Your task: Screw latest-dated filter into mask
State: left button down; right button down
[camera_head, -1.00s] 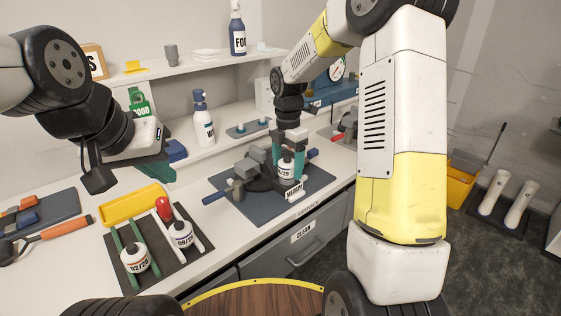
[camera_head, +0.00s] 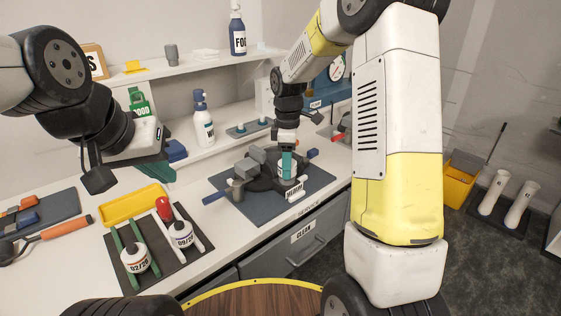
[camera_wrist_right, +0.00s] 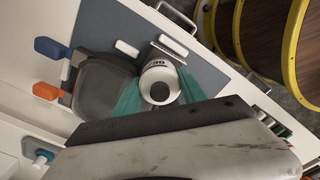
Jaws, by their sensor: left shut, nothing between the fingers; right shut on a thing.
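A white filter (camera_head: 281,171) is held between the teal fingers of my right gripper (camera_head: 288,164) at the right side of the dark mask (camera_head: 262,181). The right wrist view shows the filter (camera_wrist_right: 158,84) from above, beside the grey mask body (camera_wrist_right: 100,90). Its date is mostly hidden, and I cannot tell whether its thread is engaged. Two other filters stand on the dark rack mat, one labelled like 02/26 (camera_head: 135,258) and one like 09/27 (camera_head: 182,235); the small print is uncertain. My left gripper (camera_head: 160,173) is shut and empty above the bench at left.
The mask rests on a blue mat (camera_head: 245,211) with grey blocks around it. A yellow tray (camera_head: 132,204) and an orange-handled tool (camera_head: 67,228) lie at left. A spray bottle (camera_head: 203,125) stands behind. My right arm fills the right middle.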

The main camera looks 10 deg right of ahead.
jog(key=m, duration=1.4)
jog(key=shift+m, duration=0.4)
jog(key=m, duration=0.3)
jog(key=shift+m, duration=0.3)
jog(key=c, duration=0.6)
grip_release()
